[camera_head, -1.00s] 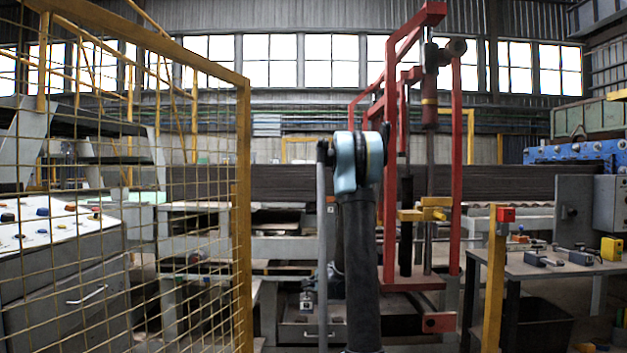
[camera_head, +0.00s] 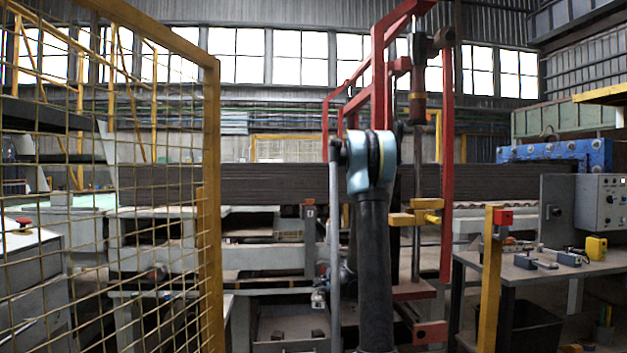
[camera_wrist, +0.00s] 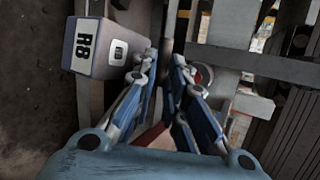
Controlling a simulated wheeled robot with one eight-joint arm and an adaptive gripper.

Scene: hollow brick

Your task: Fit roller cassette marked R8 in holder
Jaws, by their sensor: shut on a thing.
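The roller cassette (camera_wrist: 105,47) is a pale grey box with a dark "R8" on its face and a small framed mark beside it. It shows at the upper left of the wrist view, against the tips of my blue fingers. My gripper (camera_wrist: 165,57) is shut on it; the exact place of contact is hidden. In the head view the cassette looks like a small pale block (camera_head: 319,298) to the left of my dark upright arm, low down. My gripper is mostly hidden there behind the arm. I cannot pick out the holder for certain.
A yellow mesh fence (camera_head: 211,180) stands close on the left. A red frame (camera_head: 447,150) rises just behind and right of my arm. A yellow post (camera_head: 490,280) and a bench (camera_head: 512,270) with small blocks stand at the right. Grey machinery (camera_head: 160,250) lies behind.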

